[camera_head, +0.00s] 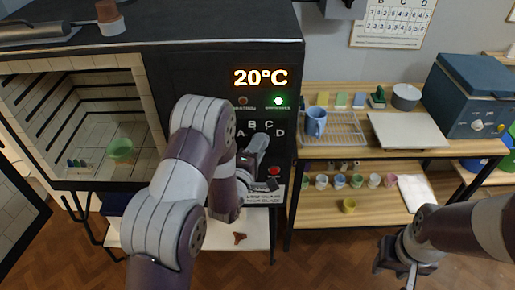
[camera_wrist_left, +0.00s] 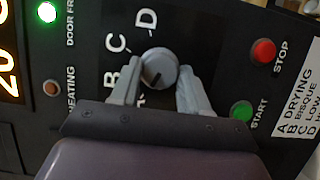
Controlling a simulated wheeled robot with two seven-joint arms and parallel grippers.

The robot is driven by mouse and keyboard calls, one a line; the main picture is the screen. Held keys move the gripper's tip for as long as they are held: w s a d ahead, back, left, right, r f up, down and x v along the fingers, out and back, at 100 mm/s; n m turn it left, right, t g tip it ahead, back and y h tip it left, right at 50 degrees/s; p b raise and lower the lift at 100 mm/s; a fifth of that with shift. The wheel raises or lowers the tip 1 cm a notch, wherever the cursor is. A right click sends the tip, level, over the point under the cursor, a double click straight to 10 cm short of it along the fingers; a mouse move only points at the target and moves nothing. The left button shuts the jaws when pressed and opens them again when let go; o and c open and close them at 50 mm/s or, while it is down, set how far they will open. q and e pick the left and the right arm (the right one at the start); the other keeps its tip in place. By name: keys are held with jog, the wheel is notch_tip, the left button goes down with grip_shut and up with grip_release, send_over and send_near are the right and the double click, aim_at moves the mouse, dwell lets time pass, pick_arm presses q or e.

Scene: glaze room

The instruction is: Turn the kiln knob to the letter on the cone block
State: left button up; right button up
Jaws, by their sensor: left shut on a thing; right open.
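The kiln knob (camera_wrist_left: 160,68) is a grey round dial on the black panel, ringed by the letters A, B, C and D. Its dark pointer line faces the partly hidden A in the left wrist view. My left gripper (camera_head: 258,160) is at the panel, its fingers (camera_wrist_left: 158,88) shut on the knob's two sides. In the head view, the gripper hides most of the knob. The cone block (camera_head: 77,163) with small dark cones stands inside the open kiln at left; its letter is too small to read. My right gripper (camera_head: 408,276) is open and empty at lower right.
The kiln display (camera_head: 260,78) reads 20°C, with a green lamp (camera_head: 278,101) lit below. Red stop (camera_wrist_left: 264,51) and green start (camera_wrist_left: 241,111) buttons sit beside the knob. A green bowl (camera_head: 120,149) is in the kiln. A shelf (camera_head: 350,208) with cups stands at right.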

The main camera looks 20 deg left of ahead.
pick_arm(q)
jog(key=m+g+y+p, duration=0.1)
jog(key=m+y+p, duration=0.1)
jog(key=m, duration=0.3)
jog(key=d+m+g+y+p, duration=0.1)
jog(key=m+g+y+p, duration=0.1)
jog(key=m, duration=0.4)
jog(key=r+m+g+y+p, duration=0.1)
jog(key=m+g+y+p, duration=0.1)
jog(key=m+y, duration=0.2)
jog(key=shift+w+d+m, duration=0.15)
jog(key=shift+m, duration=1.05)
jog(key=shift+d+f+m+y+p, duration=0.1)
jog(key=shift+m+y+p, duration=0.65)
jog(key=shift+m, duration=0.25)
jog(key=shift+y, duration=0.25)
jog(key=o, duration=1)
jog(key=shift+w+f, duration=0.1)
